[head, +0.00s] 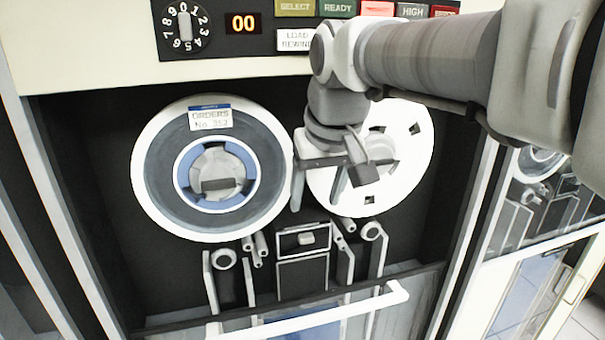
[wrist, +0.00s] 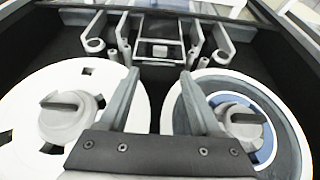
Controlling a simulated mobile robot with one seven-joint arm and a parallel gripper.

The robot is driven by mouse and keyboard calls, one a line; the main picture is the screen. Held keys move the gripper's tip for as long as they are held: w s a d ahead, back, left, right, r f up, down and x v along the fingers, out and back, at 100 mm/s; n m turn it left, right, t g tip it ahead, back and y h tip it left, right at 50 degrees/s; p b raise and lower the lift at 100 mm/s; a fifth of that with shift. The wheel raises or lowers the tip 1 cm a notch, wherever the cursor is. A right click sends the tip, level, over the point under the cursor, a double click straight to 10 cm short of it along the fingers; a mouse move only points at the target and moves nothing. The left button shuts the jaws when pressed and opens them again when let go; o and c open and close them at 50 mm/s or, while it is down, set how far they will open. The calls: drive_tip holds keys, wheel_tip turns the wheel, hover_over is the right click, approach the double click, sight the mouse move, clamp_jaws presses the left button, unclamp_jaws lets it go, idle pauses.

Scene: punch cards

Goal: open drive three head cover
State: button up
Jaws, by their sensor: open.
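The head cover (head: 302,240) is a small dark panel with a light frame and a small grey knob, set low between the two reels. It also shows in the wrist view (wrist: 160,51), ahead of the fingers, with its lower edge at the dark plate beneath. It looks shut. My gripper (head: 318,197) is open and empty, in front of the right reel's left edge and above the head cover. In the wrist view the two fingers (wrist: 160,75) point toward the cover, apart from it.
A grey reel labelled ORDERS (head: 160,165) is at left and a white reel (head: 415,160) at right. Rollers and guide posts (head: 224,260) flank the cover. A glass window with a white handle bar (head: 340,311) is below. A control panel (head: 300,40) is above.

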sight(306, 237)
drive_tip(key=x, duration=1)
drive_tip(key=shift+w+a+f+p, duration=0.1)
drive_tip(key=shift+w+f+p, duration=0.15)
drive_tip(key=shift+p, duration=0.15)
drive_tip(key=shift+s, duration=0.1)
clamp_jaws()
